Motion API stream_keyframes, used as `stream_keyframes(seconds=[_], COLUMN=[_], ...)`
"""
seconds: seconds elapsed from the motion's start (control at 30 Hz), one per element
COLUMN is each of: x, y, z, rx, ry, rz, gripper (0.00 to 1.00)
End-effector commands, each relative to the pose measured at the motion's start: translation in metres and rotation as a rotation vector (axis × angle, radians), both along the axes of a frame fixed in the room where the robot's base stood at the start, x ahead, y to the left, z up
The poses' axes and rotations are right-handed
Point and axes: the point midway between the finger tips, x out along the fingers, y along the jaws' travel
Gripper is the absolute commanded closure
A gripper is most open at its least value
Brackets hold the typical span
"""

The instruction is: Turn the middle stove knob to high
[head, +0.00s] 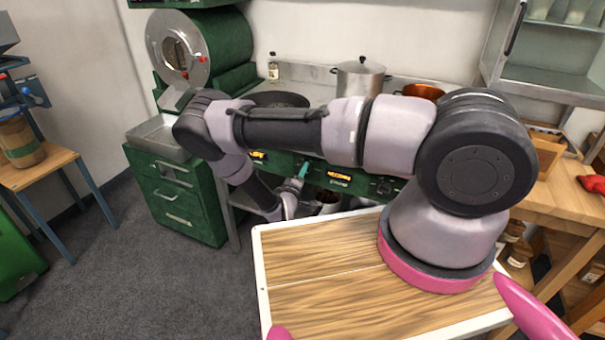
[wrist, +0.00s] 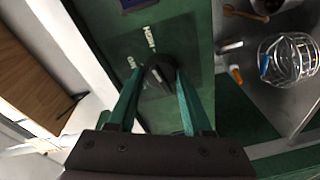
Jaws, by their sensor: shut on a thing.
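The stove's green front panel (head: 340,178) runs behind my arm in the head view. In the wrist view the panel (wrist: 190,30) carries a black knob (wrist: 158,77) with a pale line on it. White lettering that reads like "high" is printed close by the knob. My gripper (wrist: 160,70) has its two green fingers on either side of this knob and is shut on it. In the head view my gripper (head: 298,176) is at the panel, with one teal finger showing; the held knob is hidden there. Another dark knob (head: 384,187) sits farther right on the panel.
On the stove stand a dark pan (head: 278,100), a steel pot (head: 360,82) and a copper pot (head: 422,91). A green drawer cabinet (head: 177,195) is left of the stove. A wire basket (wrist: 288,60) lies on a grey surface. Open floor (head: 150,285) is at the left.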

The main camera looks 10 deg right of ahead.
Motion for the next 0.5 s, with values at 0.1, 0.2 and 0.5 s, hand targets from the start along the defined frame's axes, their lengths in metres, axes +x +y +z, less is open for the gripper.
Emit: stream_keyframes(seconds=[0.1,0.2,0.5], x=[-0.0008,-0.0008,-0.0012], y=[0.0004,0.0004,0.0005], z=[-0.0017,-0.0018,-0.0018], rx=[0.062,0.106,0.175], ry=[-0.041,-0.071,-0.122], rz=[0.001,0.001,0.001], gripper=[1.0,1.0,1.0])
